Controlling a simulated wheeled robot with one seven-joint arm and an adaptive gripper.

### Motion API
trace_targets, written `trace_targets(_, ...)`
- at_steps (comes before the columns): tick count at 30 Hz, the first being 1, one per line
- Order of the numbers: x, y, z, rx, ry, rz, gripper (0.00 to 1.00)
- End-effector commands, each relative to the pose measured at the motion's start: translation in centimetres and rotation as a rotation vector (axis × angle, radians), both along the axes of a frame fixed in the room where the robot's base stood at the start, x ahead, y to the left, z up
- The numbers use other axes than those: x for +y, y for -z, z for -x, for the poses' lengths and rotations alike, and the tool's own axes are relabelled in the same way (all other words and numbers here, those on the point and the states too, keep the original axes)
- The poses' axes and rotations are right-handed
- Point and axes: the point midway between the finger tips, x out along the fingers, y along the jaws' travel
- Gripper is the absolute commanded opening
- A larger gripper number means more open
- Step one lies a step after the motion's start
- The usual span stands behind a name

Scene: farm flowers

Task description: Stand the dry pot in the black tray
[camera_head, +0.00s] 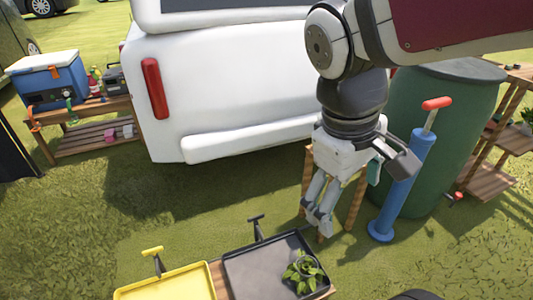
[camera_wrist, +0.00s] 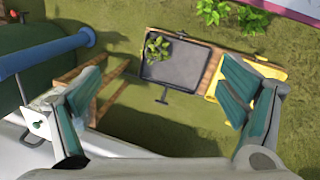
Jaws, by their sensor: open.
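The black tray (camera_head: 262,262) lies at the bottom centre of the head view, with a leafy green plant (camera_head: 302,272) in its near right corner. In the wrist view the tray (camera_wrist: 185,68) lies beyond my fingers, with the plant (camera_wrist: 157,46) at its left end. The plant's pot is mostly hidden by leaves, and I cannot tell whether it is the dry one. My gripper (camera_head: 319,218) hangs above and behind the tray's right end. In the wrist view my gripper (camera_wrist: 160,82) has its fingers wide apart with nothing between them.
A yellow tray (camera_head: 170,285) is left of the black one. A wooden stand (camera_head: 356,203) is behind my gripper, its top mostly hidden. A blue pump (camera_head: 405,185) and green barrel (camera_head: 440,130) stand at right; a white vehicle (camera_head: 225,75) is behind. Leafy plants (camera_wrist: 213,12) show in the wrist view.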

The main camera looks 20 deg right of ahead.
Motion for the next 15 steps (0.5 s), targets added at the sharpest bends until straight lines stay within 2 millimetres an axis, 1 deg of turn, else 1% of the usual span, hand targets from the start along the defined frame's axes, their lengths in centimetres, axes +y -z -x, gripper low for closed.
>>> trace_targets(1, 1.1, -0.4, 1.8, -0.025, 0.042, -0.032, 0.9)
trace_targets(3, 2.6, -0.5, 4.0, -0.038, 0.103, -0.081, 0.9)
trace_targets(6, 4.2, -0.5, 6.5, -0.051, 0.17, -0.141, 0.9)
trace_targets(10, 5.5, -0.4, 8.6, -0.053, 0.221, -0.192, 0.9)
trace_targets(12, 5.9, -0.4, 9.1, -0.053, 0.235, -0.204, 0.9)
trace_targets(15, 6.1, -0.3, 9.4, -0.051, 0.243, -0.211, 0.9)
